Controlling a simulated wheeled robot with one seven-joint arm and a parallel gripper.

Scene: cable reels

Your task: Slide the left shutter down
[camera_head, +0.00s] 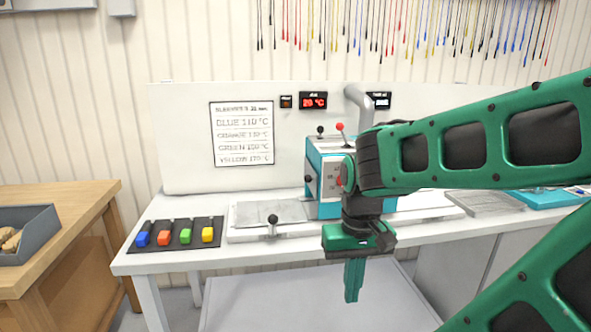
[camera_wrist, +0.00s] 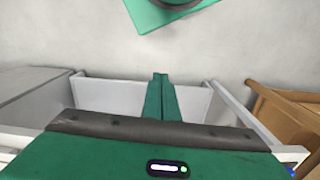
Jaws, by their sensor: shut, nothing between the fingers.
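A teal and white machine (camera_head: 328,178) stands on the white bench (camera_head: 168,262), partly hidden by my arm. A lever with a black knob (camera_head: 320,131) and one with a red knob (camera_head: 340,128) rise from its top. A grey plate (camera_head: 258,212) lies to its left, with a black-knobbed handle (camera_head: 272,221) at its front. I cannot tell which part is the left shutter. My gripper (camera_head: 353,298) points down, empty, in front of the bench edge and apart from the machine. Its fingers lie together in the wrist view (camera_wrist: 161,78).
Blue, orange, green and yellow pieces sit in a black holder (camera_head: 175,234) on the bench's left. A wooden table (camera_head: 75,210) with a grey bin (camera_head: 40,236) stands at far left. A grey tray (camera_head: 482,203) lies right. A temperature sign (camera_head: 243,134) hangs behind.

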